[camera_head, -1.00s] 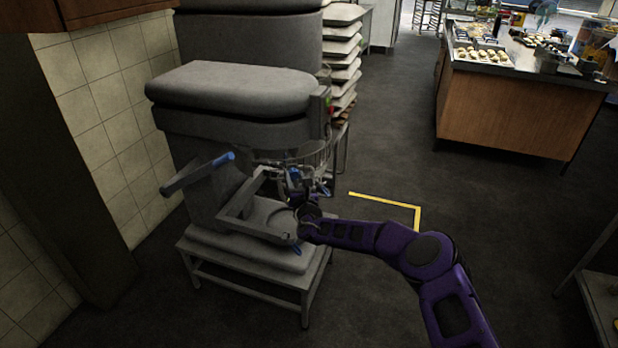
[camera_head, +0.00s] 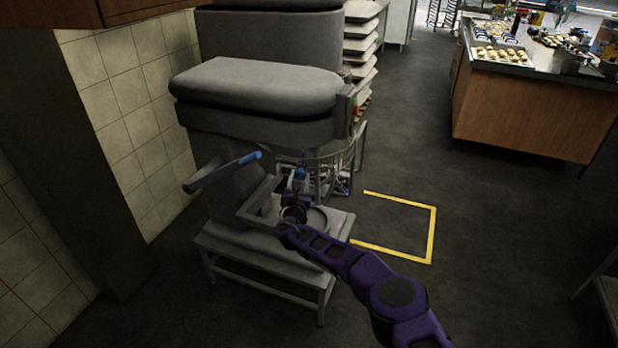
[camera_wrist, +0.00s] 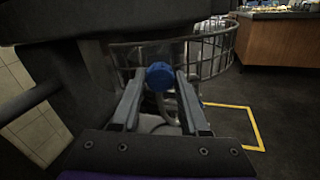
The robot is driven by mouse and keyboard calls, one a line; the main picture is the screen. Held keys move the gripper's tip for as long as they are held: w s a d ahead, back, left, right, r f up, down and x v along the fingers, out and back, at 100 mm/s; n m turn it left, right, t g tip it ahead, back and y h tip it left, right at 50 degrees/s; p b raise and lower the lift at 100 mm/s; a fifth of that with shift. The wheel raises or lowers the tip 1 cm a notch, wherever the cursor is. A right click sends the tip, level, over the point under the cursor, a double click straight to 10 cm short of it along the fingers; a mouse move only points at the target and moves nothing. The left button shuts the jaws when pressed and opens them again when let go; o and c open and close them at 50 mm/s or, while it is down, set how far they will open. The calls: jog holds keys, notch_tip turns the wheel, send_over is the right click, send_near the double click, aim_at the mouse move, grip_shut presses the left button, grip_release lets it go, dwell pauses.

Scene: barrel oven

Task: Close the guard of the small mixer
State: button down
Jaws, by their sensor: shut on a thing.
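The small mixer (camera_head: 255,88) is grey, with a bulky head, and stands on a low metal stand on the left. Its wire guard (camera_head: 337,160) is a curved cage under the head; in the wrist view the guard (camera_wrist: 214,48) bulges out to the right. A blue knob (camera_wrist: 159,75) sits between my fingertips in the wrist view. My gripper (camera_wrist: 160,82) is shut on this blue knob, below the mixer head. In the head view my gripper (camera_head: 296,200) is small and dark, so the contact is hard to make out there.
A lever with a blue end (camera_head: 225,172) sticks out on the mixer's left. A yellow outline (camera_head: 432,235) marks clear floor on the right. Stacked trays (camera_head: 360,45) stand behind the mixer. A wooden counter (camera_head: 520,110) stands at the back right.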

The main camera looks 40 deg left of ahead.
jog(key=shift+s+a+r, duration=0.1)
jog(key=shift+a+r, duration=0.05)
jog(key=shift+c, duration=2.1)
grip_release()
jog(key=shift+s+a, duration=0.1)
jog(key=shift+d, duration=0.2)
jog(key=p+v, duration=0.1)
jog(key=v, duration=1.6)
jog(key=shift+s, duration=0.1)
